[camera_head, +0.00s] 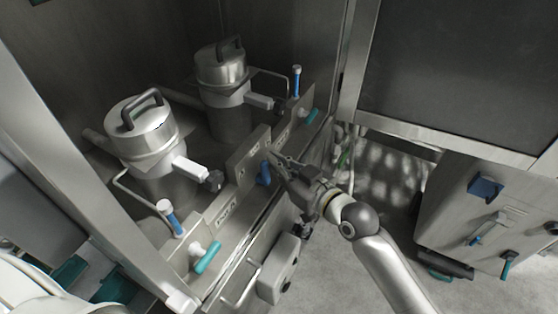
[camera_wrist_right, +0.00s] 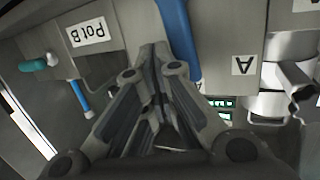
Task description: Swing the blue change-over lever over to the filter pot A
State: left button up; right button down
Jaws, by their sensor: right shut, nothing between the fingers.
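The blue change-over lever (camera_head: 264,173) is on the front of the metal panel, between the two filter pots. It also shows in the right wrist view (camera_wrist_right: 178,40) as a blue bar between a label "Pot B" (camera_wrist_right: 87,32) and a label "A" (camera_wrist_right: 243,64). My right gripper (camera_head: 274,156) is shut and empty, its fingertips close beside the lever; I cannot tell whether they touch it. The near filter pot (camera_head: 145,130) and far filter pot (camera_head: 221,66) have steel lids with dark handles. Which is A is not readable in the head view. My left gripper is out of view.
A cabinet with blue and teal fittings (camera_head: 484,187) stands at right, with bare floor between.

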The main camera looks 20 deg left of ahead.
aim_at(265, 170)
jog(key=shift+s+a+p, duration=0.15)
jog(key=shift+s+p, duration=0.25)
jog(key=shift+s, duration=0.2)
jog(key=shift+s+a+p, duration=0.15)
jog(key=shift+s+p, duration=0.2)
jog(key=shift+s, duration=0.25)
jog(key=shift+s+f, duration=0.1)
jog(key=shift+s, duration=0.2)
dwell(0.3)
jog(key=shift+s+a+p, duration=0.15)
jog(key=shift+s+p, duration=0.45)
jog(key=shift+p, duration=0.1)
jog(key=shift+s+f, duration=0.1)
jog(key=shift+s, duration=0.15)
